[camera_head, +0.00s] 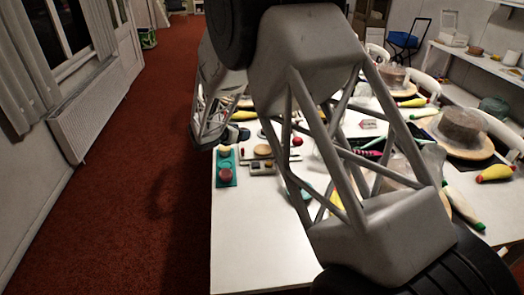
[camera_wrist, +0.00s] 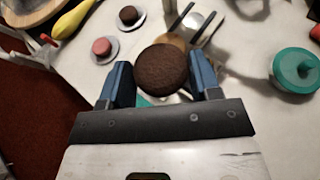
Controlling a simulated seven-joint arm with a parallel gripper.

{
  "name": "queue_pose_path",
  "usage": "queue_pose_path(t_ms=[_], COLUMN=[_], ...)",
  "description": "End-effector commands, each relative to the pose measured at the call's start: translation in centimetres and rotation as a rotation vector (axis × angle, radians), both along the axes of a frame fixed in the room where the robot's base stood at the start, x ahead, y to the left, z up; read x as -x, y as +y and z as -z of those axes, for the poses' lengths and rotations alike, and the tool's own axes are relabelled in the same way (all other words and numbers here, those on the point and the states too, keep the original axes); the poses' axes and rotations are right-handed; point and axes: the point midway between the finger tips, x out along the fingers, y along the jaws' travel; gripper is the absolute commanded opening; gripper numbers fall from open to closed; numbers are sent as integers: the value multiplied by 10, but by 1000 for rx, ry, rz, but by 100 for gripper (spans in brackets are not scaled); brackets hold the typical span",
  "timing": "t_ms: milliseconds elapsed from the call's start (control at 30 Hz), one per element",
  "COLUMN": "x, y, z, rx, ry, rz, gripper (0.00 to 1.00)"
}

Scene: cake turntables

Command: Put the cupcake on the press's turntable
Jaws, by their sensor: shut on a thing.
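In the wrist view my gripper (camera_wrist: 160,82) is shut on a round, dark brown cupcake (camera_wrist: 162,68), held between its two blue fingers. The cupcake's top faces the camera and its underside is hidden. Just beyond it, a tan round disc (camera_wrist: 173,41) shows partly, with thin metal-like bars beside it; it may be the press's turntable, but the cupcake covers much of it. I cannot tell the height of the cupcake above the table. In the head view my arm crosses the middle, and the cupcake and finger ends cannot be made out.
Pink (camera_wrist: 102,46) and brown (camera_wrist: 128,13) cakes sit on small saucers at the wrist view's upper left. A teal lidded pot (camera_wrist: 296,70) stands at right. In the head view a teal tray (camera_head: 226,155) lies near the white table's (camera_head: 245,235) left edge; the near table is bare.

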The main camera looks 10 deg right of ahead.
Motion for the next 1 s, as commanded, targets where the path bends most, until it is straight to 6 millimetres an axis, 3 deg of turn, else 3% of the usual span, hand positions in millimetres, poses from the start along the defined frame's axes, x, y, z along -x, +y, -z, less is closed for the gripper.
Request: queue_pose_path(t_ms=[200,500,733,1000], x=[27,67,84,87], y=[-46,-88,-101,-103], z=[23,55,68,71], rx=[2,1,1,1], ry=[3,1,-1,0], rz=[-101,-223,-266,-275], gripper=[34,34,34,34])
